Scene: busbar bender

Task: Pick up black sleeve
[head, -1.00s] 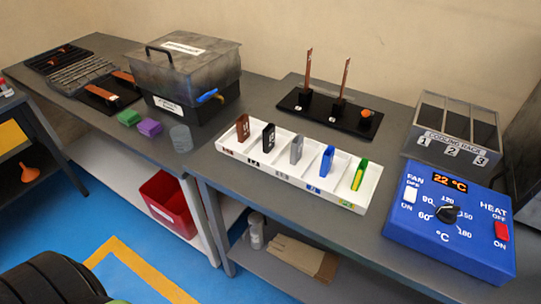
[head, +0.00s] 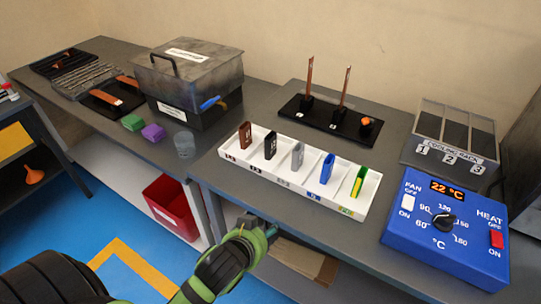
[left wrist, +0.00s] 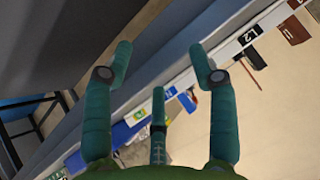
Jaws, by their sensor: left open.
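The black sleeve (head: 270,146) stands upright in the second compartment from the left of the white tray (head: 300,186), between the brown sleeve (head: 245,135) and the grey sleeve (head: 297,155). My left gripper (head: 268,232) has green and black parts and is in front of the table edge, below the tray and apart from it. In the left wrist view its teal fingers (left wrist: 160,66) are spread and empty. The tray's labelled front shows there at upper right, with a dark patch near the L2 label; I cannot tell whether it is the sleeve. My right gripper is not in view.
A blue sleeve (head: 327,168) and a green-yellow sleeve (head: 359,181) stand in the tray's right compartments. Behind it is a black stand (head: 328,120) with two upright copper bars. The blue heater box (head: 445,228) is at right. A clear cup (head: 184,145) stands left.

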